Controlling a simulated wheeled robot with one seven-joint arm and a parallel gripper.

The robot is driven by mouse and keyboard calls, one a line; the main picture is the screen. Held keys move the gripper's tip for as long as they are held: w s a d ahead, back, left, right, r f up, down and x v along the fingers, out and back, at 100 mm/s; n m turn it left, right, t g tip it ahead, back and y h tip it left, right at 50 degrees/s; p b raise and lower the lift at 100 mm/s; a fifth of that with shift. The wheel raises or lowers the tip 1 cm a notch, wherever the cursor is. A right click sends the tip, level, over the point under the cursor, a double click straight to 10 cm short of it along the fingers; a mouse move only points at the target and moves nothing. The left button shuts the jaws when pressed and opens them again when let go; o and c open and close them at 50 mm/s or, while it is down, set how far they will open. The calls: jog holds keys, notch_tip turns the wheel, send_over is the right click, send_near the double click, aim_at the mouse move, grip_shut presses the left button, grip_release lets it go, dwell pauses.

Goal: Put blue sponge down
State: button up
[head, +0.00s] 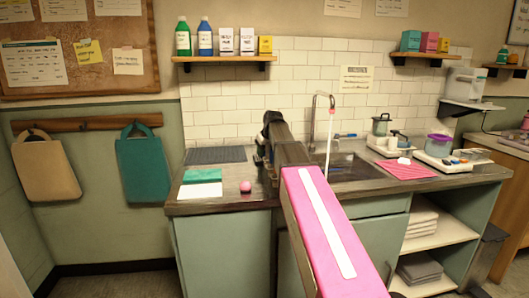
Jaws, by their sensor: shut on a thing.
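My arm reaches over the counter, its pink link with a white stripe in front and dark links beyond. Of my gripper (259,156), only small dark parts show at the left of the arm, above the counter left of the sink. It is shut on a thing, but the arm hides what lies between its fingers. I cannot make out the blue sponge in this view. The counter (225,204) lies below the gripper.
A teal cloth (202,176), a white sheet (200,191), a pink ball (245,187) and a dark mat (216,155) lie left of the arm. The sink (347,168), tall faucet (331,110) and pink cloth (403,170) are to the right.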

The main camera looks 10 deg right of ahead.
jog(key=o, duration=1)
jog(key=shift+f, duration=0.1)
jog(key=v, duration=1.2)
